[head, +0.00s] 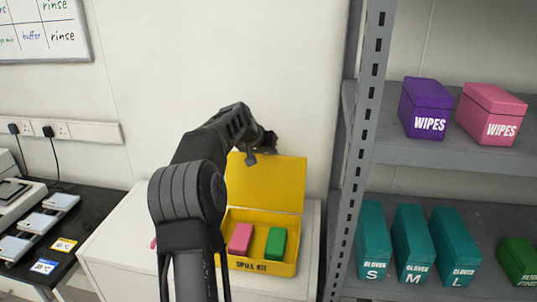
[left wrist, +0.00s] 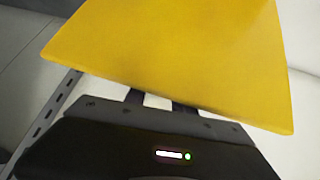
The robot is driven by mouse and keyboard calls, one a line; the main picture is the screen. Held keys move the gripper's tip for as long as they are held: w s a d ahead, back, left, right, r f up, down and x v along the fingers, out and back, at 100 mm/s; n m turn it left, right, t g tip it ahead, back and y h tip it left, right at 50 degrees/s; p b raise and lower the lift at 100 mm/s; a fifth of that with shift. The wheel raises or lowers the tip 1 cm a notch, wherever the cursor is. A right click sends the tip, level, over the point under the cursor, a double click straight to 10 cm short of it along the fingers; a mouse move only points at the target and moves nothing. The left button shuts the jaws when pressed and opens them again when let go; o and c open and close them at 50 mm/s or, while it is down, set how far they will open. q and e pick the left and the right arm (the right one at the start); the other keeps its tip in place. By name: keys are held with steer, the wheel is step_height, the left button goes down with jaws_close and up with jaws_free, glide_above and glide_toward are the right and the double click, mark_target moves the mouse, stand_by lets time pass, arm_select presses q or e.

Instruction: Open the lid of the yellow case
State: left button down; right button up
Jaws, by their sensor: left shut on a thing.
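The yellow case (head: 262,267), marked "SPILL KIT", stands on a white cabinet. Its lid (head: 282,186) is raised, standing up at the back of the case, so the inside shows. A pink block (head: 241,239) and a green block (head: 276,243) are in the case. My left arm hides the left side of the case. My right gripper is in neither view.
A grey metal shelf rack (head: 355,165) stands close at the right, with wipes boxes (head: 425,108) above and teal glove boxes (head: 412,245) below. A black bench (head: 88,222) with devices is at the left. The wall is close behind the case.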

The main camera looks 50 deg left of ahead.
mark_target(259, 154)
arm_select(q)
steer(key=shift+s+f, duration=0.25)
steer(key=shift+f, duration=0.55)
steer(key=c, duration=1.1)
jaws_free()
steer(key=shift+o, duration=0.2)
steer(key=shift+s+d+r, duration=0.1)
steer(key=shift+s+r, duration=0.15)
steer(key=shift+r, duration=0.05)
steer(key=v, duration=0.2)
steer(key=b+v, duration=0.1)
steer(key=v, duration=0.2)
steer(key=b+v, duration=0.1)
steer(key=v, duration=0.1)
steer(key=shift+w+r, duration=0.2)
steer(key=shift+r, duration=0.35)
